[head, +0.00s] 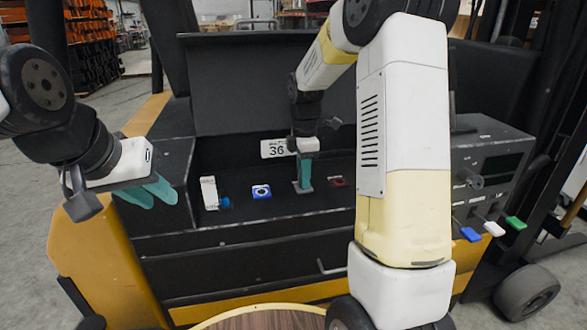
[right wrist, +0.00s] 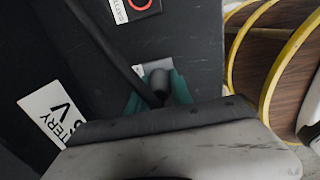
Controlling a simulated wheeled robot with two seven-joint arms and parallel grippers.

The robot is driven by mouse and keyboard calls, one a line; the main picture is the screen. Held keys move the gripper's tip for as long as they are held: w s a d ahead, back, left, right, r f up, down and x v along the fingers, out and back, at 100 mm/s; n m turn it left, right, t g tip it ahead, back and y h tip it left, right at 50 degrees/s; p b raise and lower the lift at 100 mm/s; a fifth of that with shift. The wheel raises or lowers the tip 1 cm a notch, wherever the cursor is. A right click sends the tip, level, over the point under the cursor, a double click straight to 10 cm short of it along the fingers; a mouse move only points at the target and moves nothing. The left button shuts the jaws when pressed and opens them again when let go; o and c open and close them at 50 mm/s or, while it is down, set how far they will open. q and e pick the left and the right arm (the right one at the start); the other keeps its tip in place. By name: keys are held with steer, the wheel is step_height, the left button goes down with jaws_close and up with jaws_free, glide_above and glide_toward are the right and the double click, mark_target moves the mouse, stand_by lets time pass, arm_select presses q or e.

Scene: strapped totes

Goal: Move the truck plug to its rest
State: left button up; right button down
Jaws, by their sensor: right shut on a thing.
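My right gripper (head: 304,187) points down into the dark bay of the truck, its teal fingers low over the bay floor. In the right wrist view the right gripper (right wrist: 155,92) is shut on a grey, rounded plug (right wrist: 158,80), which I take to be the truck plug. A thick black cable (right wrist: 108,45) runs to it; the fingers hide much of it. My left gripper (head: 150,192) is open and empty at the bay's left edge.
A white label (head: 209,191) with a small blue part (head: 225,203) beside it is in the bay's left. A control box with blue, white and green tabs (head: 493,229) stands right. A round wooden top (head: 265,320) is in front.

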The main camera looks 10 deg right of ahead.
steer(key=shift+f, duration=0.2)
steer(key=c, duration=1.1)
jaws_free()
steer(key=shift+o, duration=0.2)
step_height(320, 180, up, 7)
steer(key=shift+r, duration=0.4)
